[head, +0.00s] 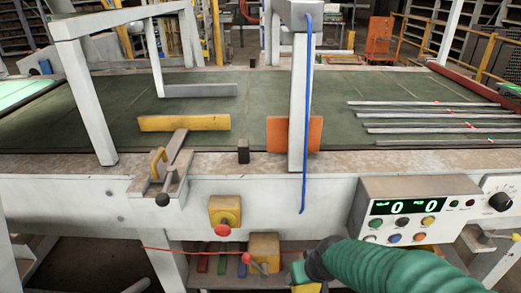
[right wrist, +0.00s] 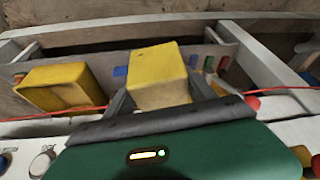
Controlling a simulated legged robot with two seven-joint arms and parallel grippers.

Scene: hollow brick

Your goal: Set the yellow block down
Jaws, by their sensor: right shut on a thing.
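The yellow block (head: 264,247) is in front of the workbench, low, at the level of the shelf under it. My right gripper (head: 268,264) is shut on it. In the right wrist view the block (right wrist: 158,78) sits between the two grey fingers (right wrist: 160,106), its top facing up and slightly tilted. Whether its underside touches anything is hidden. A second yellow piece, hollow and open on one side (right wrist: 62,86), lies beside it on the left in the right wrist view. My left gripper is not in view.
Red, green and blue pieces (head: 222,262) lie on the lower shelf. A red wire (right wrist: 280,90) runs across near the block. A red knob on a yellow box (head: 225,212) and a control panel (head: 420,210) stick out from the bench front. Metal rods (head: 430,116) lie on the belt.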

